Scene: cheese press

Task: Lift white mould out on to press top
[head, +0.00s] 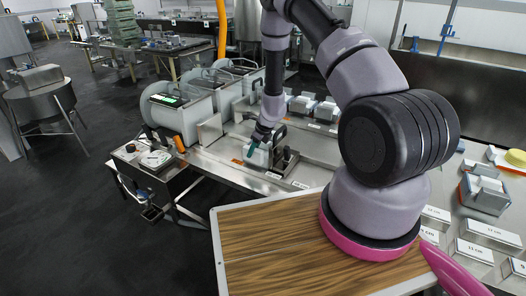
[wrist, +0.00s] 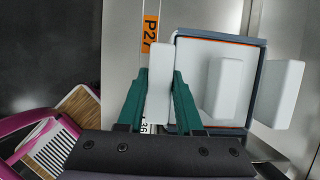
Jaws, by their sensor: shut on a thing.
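My gripper (wrist: 161,76) has its two green fingers shut on a narrow white block, part of the white mould (wrist: 159,98). In the wrist view the block stands between the fingers, left of a grey-rimmed box (wrist: 206,36). The box has a white inside and an orange line along its far edge. In the head view my gripper (head: 253,146) is low over the steel bench, and a pale piece of the mould (head: 258,157) shows beneath it. The fingers and wrist hide much of the mould, and I cannot tell whether it touches the bench.
A dark upright fitting (head: 286,160) stands just right of my gripper on the steel bench (head: 232,172). Large grey cylinders (head: 175,113) stand behind to the left. A wood-topped table (head: 270,245) is in front. An orange P27 label (wrist: 150,30) lies beyond the fingers.

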